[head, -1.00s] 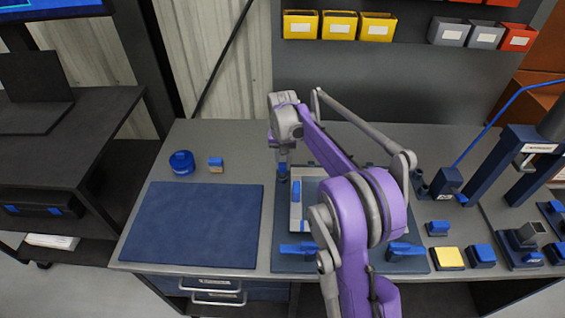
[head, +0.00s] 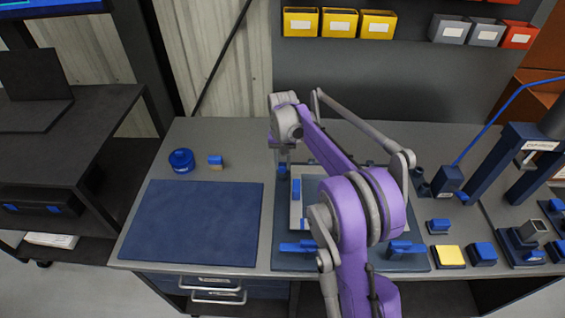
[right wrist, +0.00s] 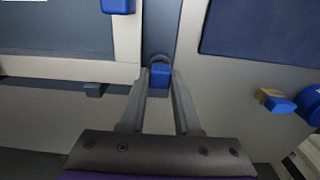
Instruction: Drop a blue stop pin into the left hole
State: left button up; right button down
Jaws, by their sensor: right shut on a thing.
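My right gripper (head: 283,167) hangs at the far left corner of the fixture plate (head: 283,228) on the bench. In the right wrist view, the gripper (right wrist: 160,78) is shut on a blue stop pin (right wrist: 160,76), whose blue top shows between the fingertips. A grey rounded edge shows just behind the pin. The pin's lower end and the left hole are hidden, so I cannot tell whether the pin is in the hole. A pale frame (head: 295,212) with a blue block (head: 296,188) lies on the plate beside the gripper. My left gripper is not in view.
A blue mat (head: 190,225) lies left of the fixture. A round blue container (head: 181,160) and a small blue-and-tan block (head: 215,161) stand behind it. Blue clamps (head: 298,248) sit at the plate's front. A press (head: 520,165) and several small blocks crowd the right.

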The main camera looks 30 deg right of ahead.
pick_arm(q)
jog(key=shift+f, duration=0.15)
pick_arm(e)
jog(key=shift+f, duration=0.2)
jog(key=shift+c, duration=0.7)
grip_release()
jog(key=shift+r, duration=0.15)
jog(key=shift+r+p, duration=1.65)
jog(key=shift+r, duration=1.75)
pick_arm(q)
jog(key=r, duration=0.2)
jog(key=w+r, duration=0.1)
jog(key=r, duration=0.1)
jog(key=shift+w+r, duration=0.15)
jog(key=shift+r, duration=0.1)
